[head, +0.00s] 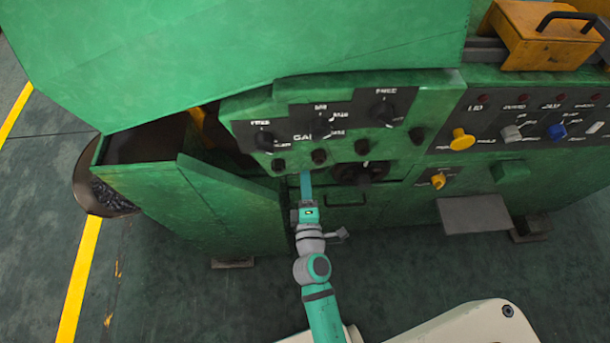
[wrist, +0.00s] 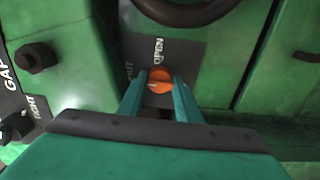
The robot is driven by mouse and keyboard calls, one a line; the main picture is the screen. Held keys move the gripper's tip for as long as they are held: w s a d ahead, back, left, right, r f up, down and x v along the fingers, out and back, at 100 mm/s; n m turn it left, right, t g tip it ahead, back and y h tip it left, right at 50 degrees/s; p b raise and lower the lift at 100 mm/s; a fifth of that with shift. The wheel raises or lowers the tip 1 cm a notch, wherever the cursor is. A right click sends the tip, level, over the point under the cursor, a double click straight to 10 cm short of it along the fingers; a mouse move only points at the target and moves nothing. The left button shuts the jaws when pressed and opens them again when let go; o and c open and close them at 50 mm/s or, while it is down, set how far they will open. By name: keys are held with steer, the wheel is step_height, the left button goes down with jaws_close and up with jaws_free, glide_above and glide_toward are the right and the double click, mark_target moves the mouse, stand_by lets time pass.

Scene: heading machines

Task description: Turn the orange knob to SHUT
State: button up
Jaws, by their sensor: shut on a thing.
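The orange knob (wrist: 159,86) is in the wrist view, on a dark grey label plate (wrist: 190,55) on the green machine. White OPEN lettering stands above the knob, and a partly covered word ending in "UT" is to its left. A pale mark shows on the knob, but I cannot tell clearly which word it points to. My gripper (wrist: 160,76) has its two teal fingers on either side of the knob, shut on it. In the head view my gripper (head: 305,178) reaches the machine's lower front, and the orange knob is hidden there.
A black handwheel (head: 360,173) sits close to the right of my gripper. Black knobs on the GAP panel (head: 320,122) are above. A yellow knob (head: 438,181) and a grey shelf (head: 474,214) are farther right. Green floor (head: 240,300) is open at the lower left.

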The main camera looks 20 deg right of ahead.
steer(key=shift+f, duration=0.1)
steer(key=o, duration=1)
steer(key=shift+s, duration=0.1)
steer(key=shift+o, duration=0.2)
steer(key=v, duration=1)
steer(key=shift+s, duration=0.35)
steer(key=s+a+r+m+g+y, duration=0.1)
steer(key=s+a+m+y, duration=0.1)
steer(key=s+a+m, duration=0.4)
steer(key=s+a+r+m+g+y, duration=0.1)
steer(key=s+a+m+y, duration=0.1)
steer(key=s+a+m, duration=0.3)
steer(key=s+m, duration=0.3)
steer(key=s, duration=0.3)
steer(key=shift+a+r+m+y, duration=0.35)
steer(key=shift+a+m+y, duration=0.05)
